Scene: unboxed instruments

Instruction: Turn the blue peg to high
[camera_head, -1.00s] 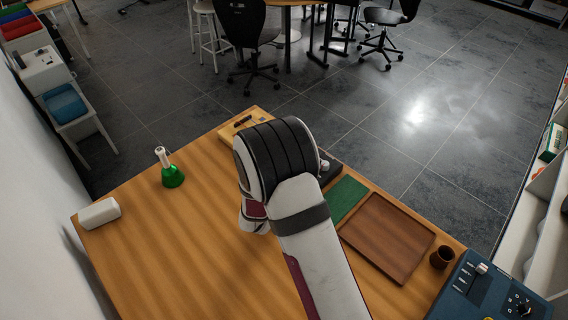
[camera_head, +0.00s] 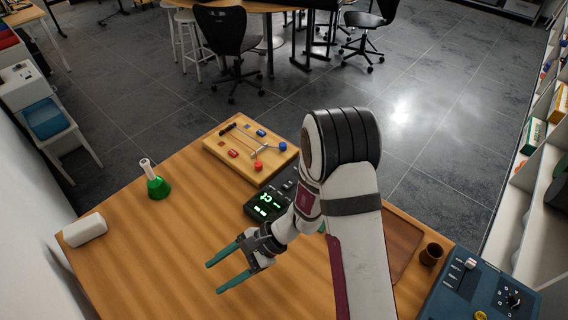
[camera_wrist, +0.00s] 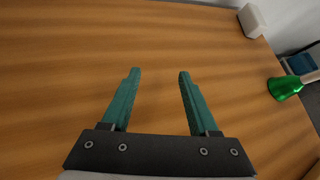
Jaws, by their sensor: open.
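A light wooden board (camera_head: 222,150) lies at the back of the table in the head view. Two thin rods on it end in round knobs, a blue one (camera_head: 283,146) at its right and a red one (camera_head: 258,166) nearer me. A small blue block (camera_head: 261,132) and a small red block (camera_head: 233,154) are also on the board. I cannot tell which blue part is the peg, and no high mark is readable. My gripper (camera_head: 215,277) is open and empty over bare table, well in front of the board. Its teal fingers also show apart in the wrist view (camera_wrist: 159,72).
A black device with green digits (camera_head: 265,204) stands between board and arm. A green bell (camera_head: 157,184) and a white block (camera_head: 84,230) are left. A brown cup (camera_head: 431,254) and blue control box (camera_head: 466,292) are right. The table's left-middle is clear.

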